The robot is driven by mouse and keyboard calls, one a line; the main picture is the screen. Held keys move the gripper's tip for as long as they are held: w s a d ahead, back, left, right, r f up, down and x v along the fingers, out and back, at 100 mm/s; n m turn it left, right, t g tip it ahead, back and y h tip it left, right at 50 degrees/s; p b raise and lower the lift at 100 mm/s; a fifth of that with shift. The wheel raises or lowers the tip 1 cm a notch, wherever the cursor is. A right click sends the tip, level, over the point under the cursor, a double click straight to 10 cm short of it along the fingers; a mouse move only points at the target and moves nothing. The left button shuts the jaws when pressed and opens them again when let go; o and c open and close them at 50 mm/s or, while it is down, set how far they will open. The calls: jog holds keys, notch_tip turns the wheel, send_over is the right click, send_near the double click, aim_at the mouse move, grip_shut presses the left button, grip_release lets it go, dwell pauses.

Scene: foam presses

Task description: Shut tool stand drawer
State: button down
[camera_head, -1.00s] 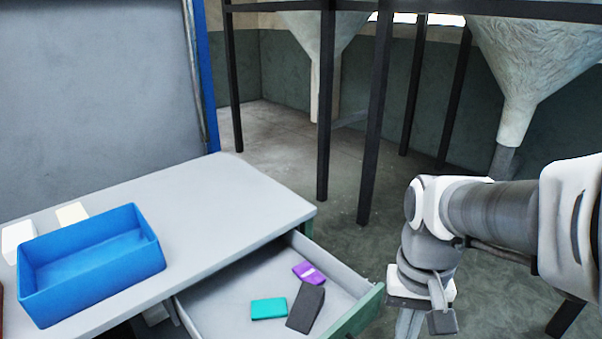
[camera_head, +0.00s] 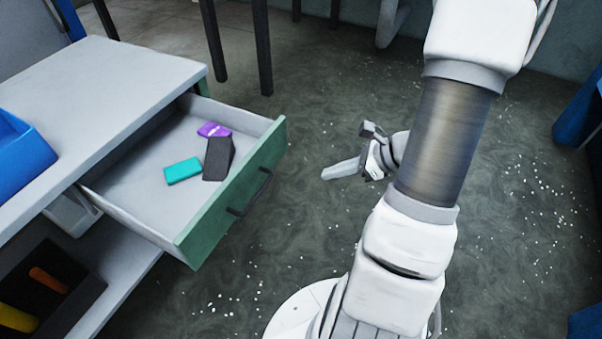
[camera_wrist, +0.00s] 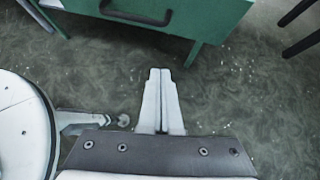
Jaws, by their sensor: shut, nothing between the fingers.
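The tool stand drawer (camera_head: 152,192) is pulled far out from under the grey stand top (camera_head: 95,85). Its green front (camera_head: 225,203) carries a dark bar handle (camera_head: 249,192). Inside lie a teal block (camera_head: 183,170), a dark grey wedge-shaped piece (camera_head: 217,158) and a purple item (camera_head: 213,130). My gripper (camera_head: 326,174) is to the right of the drawer front, apart from it, and empty. In the wrist view its fingers (camera_wrist: 160,72) are together, pointing toward the green front (camera_wrist: 205,18) with bare floor between; the handle (camera_wrist: 136,12) is up and left of the fingertips.
A blue bin (camera_head: 22,160) sits on the stand top at left. Below, a dark tray (camera_head: 45,290) on a lower shelf holds an orange and a yellow item. Dark posts (camera_head: 262,45) stand behind. The speckled floor between drawer and arm is clear.

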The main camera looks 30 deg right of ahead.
jog(key=w+a+f+b, duration=0.2)
jog(key=w+a+f, duration=0.3)
jog(key=w+a, duration=0.2)
jog(key=shift+w+a+f, duration=0.15)
jog(key=shift+w+a, duration=0.25)
jog(key=shift+a, duration=0.3)
